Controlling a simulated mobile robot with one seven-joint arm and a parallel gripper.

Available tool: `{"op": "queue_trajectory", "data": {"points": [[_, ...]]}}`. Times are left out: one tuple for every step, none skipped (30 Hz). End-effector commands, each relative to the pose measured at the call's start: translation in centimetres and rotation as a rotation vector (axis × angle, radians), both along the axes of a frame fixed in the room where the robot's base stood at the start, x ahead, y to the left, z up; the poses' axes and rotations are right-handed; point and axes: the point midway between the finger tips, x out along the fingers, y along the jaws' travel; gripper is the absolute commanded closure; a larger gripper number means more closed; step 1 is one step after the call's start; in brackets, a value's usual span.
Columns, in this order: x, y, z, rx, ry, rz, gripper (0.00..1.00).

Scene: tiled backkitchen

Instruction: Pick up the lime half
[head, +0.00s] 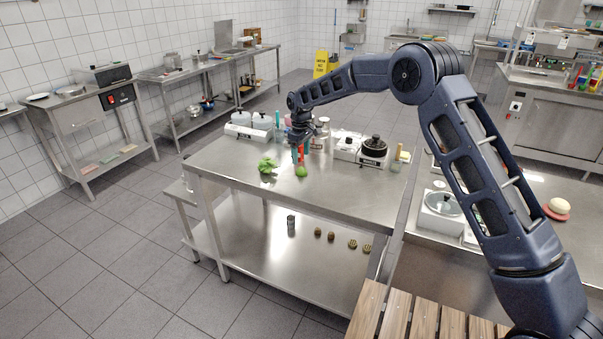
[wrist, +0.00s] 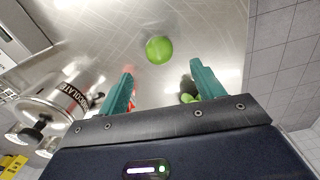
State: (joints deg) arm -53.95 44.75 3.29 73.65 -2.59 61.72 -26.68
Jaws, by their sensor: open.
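The lime half (head: 301,171) is a small bright green round thing on the steel table (head: 240,158), close to its front edge. In the wrist view the lime half (wrist: 159,49) shows as a green disc, ahead of the fingertips and between their lines. My gripper (head: 298,157) points down over the table, just above and behind the lime half in the head view. In the wrist view my gripper (wrist: 161,75) has its two teal fingers wide apart with nothing held between them. The exact height over the lime half is hard to tell.
A leafy green bunch (head: 267,166) lies left of the lime half. A labelled jar (wrist: 65,98) stands left of my fingers in the wrist view. A black pot on a burner (head: 373,149) and a white scale-like appliance (head: 248,128) stand further back. The table's front right is clear.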

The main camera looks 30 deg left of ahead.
Motion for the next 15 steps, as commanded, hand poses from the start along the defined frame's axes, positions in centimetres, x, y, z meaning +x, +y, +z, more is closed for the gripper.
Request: {"op": "queue_trajectory", "data": {"points": [[0.0,0.0,-0.7,-0.001,0.0,0.0,0.33],[0.0,0.0,-1.0,0.0,0.0,0.0,0.33],[0.0,0.0,-1.3,0.0,-0.001,0.0,0.33],[0.0,0.0,-1.5,0.0,-0.001,0.0,0.33],[0.0,0.0,-1.6,0.0,-0.001,0.0,0.33],[0.0,0.0,-1.7,0.0,-0.001,0.0,0.33],[0.0,-0.1,-1.9,0.0,-0.001,0.0,0.33],[0.0,-0.1,-2.1,-0.001,-0.001,0.0,0.33],[0.0,-0.1,-2.4,-0.001,-0.001,0.0,0.33],[0.0,-0.1,-2.8,-0.001,-0.001,0.001,0.33],[0.0,-0.2,-3.1,-0.001,-0.001,0.001,0.33],[0.0,-0.2,-3.7,-0.002,-0.001,0.001,0.33],[0.0,-0.2,-4.1,-0.002,0.0,0.001,0.33],[0.0,-0.3,-4.6,-0.002,0.0,0.001,0.33],[0.0,-0.3,-5.1,-0.002,0.0,0.0,0.33]]}}
